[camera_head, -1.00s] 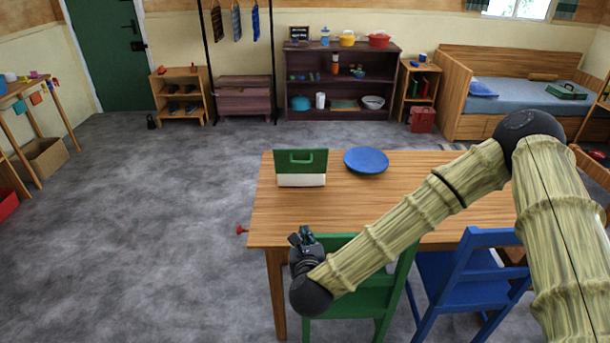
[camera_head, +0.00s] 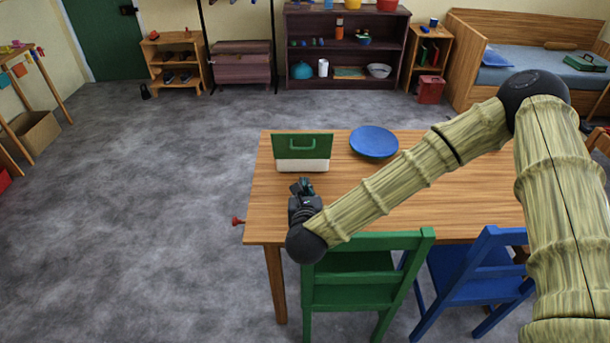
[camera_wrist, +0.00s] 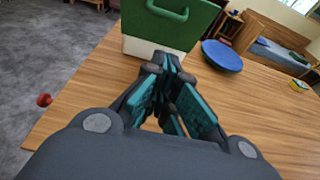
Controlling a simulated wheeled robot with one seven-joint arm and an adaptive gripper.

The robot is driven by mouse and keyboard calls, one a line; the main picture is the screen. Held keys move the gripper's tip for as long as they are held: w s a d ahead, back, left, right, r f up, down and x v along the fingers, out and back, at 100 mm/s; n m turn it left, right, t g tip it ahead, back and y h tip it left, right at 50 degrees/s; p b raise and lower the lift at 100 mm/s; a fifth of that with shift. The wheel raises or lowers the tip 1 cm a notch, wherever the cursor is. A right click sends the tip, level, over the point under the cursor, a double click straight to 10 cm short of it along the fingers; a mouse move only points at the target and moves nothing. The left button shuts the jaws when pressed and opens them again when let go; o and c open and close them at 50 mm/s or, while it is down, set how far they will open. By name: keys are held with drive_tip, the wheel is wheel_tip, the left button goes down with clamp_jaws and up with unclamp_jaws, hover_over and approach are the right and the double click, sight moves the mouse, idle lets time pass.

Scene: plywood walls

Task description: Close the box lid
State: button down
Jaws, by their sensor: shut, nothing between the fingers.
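The box stands on the wooden table (camera_head: 400,208) near its far left part, with a white body (camera_head: 300,166) and a green lid (camera_head: 318,147) with a handle. The lid stands raised, its green face and handle toward me. In the wrist view the white body (camera_wrist: 150,50) and green lid (camera_wrist: 172,27) are straight ahead at the top. My gripper (camera_head: 301,186) is just in front of the box on the near side, apart from it, above the table. Its fingers (camera_wrist: 168,65) are shut and empty. The inside of the box is hidden.
A blue plate (camera_head: 374,141) lies right of the box and also shows in the wrist view (camera_wrist: 222,55). A red knob (camera_head: 237,221) sticks out at the table's left edge. A green chair (camera_head: 365,285) and a blue chair (camera_head: 475,275) stand at the near side.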

drive_tip(key=w+p, duration=0.4)
drive_tip(key=w, duration=0.8)
drive_tip(key=shift+d+f, duration=0.2)
drive_tip(key=shift+d, duration=0.1)
drive_tip(key=shift+d+r+p, duration=0.1)
drive_tip(key=shift+r+p, duration=0.05)
drive_tip(key=shift+p, duration=0.2)
drive_tip(key=shift+w+r+g, duration=0.2)
drive_tip(key=shift+r+g, duration=0.05)
drive_tip(key=shift+g, duration=0.05)
